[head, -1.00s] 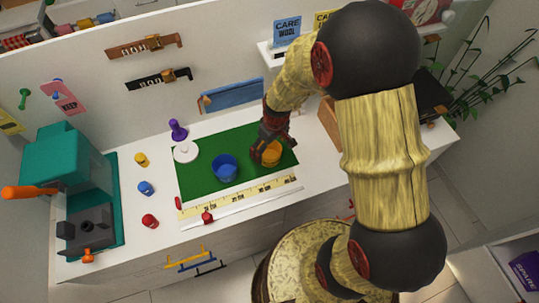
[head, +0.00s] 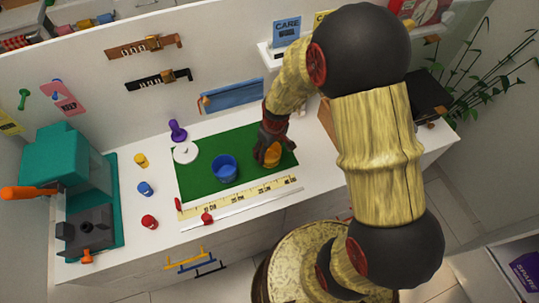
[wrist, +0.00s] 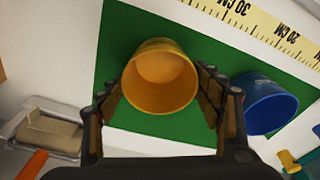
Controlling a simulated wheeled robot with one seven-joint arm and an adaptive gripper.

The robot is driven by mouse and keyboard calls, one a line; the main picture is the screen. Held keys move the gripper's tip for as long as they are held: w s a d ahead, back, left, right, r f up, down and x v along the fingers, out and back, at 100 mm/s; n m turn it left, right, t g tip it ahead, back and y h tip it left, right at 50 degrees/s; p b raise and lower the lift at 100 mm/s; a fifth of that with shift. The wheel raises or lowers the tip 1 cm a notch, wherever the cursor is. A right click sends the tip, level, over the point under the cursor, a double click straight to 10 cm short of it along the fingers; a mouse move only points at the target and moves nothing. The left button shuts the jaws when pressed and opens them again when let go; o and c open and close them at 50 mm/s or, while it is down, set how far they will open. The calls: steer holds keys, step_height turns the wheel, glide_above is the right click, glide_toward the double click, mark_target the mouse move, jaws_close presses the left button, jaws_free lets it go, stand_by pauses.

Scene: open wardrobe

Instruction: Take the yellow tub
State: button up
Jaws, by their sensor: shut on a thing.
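The yellow tub (head: 272,158) stands on the right part of the green mat (head: 204,190), partly hidden behind my gripper in the head view. In the wrist view I look down into the yellow tub (wrist: 160,68), which is round and empty. My gripper (wrist: 160,85) has a finger on each side of the tub and is shut on it. It also shows in the head view (head: 267,146). Whether the tub's base touches the mat is hard to tell.
A blue tub (head: 224,168) stands left of the yellow one, close to my finger in the wrist view. A yellow ruler (head: 240,197) runs along the mat's front edge. A white disc (head: 186,153) and purple handled stamp (head: 177,131) are at the back left.

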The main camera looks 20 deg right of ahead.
steer(key=shift+c, duration=1.2)
